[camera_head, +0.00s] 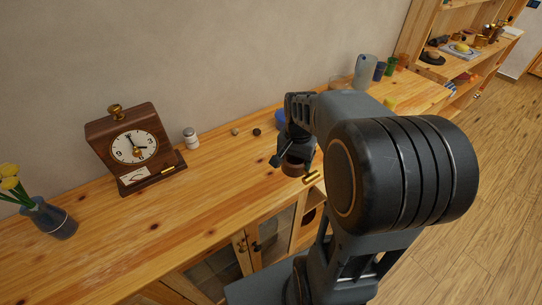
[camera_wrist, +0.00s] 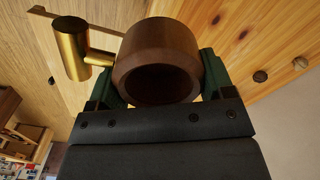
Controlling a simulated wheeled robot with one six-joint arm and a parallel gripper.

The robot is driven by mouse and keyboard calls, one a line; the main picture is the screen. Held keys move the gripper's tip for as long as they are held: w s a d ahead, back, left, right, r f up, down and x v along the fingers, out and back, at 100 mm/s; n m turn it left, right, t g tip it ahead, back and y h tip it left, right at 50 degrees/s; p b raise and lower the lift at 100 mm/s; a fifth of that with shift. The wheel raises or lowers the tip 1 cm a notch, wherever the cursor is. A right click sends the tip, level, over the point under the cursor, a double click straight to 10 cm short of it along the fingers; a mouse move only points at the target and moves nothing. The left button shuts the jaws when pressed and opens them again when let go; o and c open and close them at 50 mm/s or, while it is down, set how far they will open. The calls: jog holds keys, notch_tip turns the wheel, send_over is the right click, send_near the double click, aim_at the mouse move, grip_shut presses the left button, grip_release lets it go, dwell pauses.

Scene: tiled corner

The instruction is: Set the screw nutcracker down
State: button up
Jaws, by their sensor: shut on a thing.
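The screw nutcracker is a dark brown wooden cup (camera_wrist: 160,50) with a brass screw handle (camera_wrist: 72,45) sticking out to the left in the wrist view. My gripper (camera_wrist: 157,82) is shut around the cup, with a green finger on each side. In the head view the cup (camera_head: 293,167) and its brass handle (camera_head: 311,178) show below my gripper (camera_head: 292,158), near the front edge of the wooden cabinet top (camera_head: 215,185). My arm hides part of this area. I cannot tell whether the cup touches the wood.
A wooden clock (camera_head: 132,148), a small white jar (camera_head: 190,137) and two nuts (camera_head: 235,131) (camera_head: 257,132) stand to the left. A blue object (camera_head: 281,120) sits behind my gripper, partly hidden. A grey cup (camera_head: 365,70) stands farther right.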

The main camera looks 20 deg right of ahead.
jog(key=w+f, duration=0.3)
jog(key=w, duration=0.1)
jog(key=w+f+p, duration=0.1)
jog(key=w+f, duration=0.2)
jog(key=w, duration=0.1)
jog(key=w+f+p, duration=0.1)
jog(key=w+f, duration=0.1)
jog(key=w, duration=0.3)
jog(key=shift+d+f, duration=0.35)
jog(key=shift+f, duration=0.05)
jog(key=shift+w+f, duration=0.15)
jog(key=shift+f, duration=0.15)
jog(key=shift+f+p, duration=0.35)
jog(key=shift+f, duration=1.25)
jog(key=shift+f, duration=0.2)
jog(key=o, duration=1.2)
jog(key=shift+c, duration=0.2)
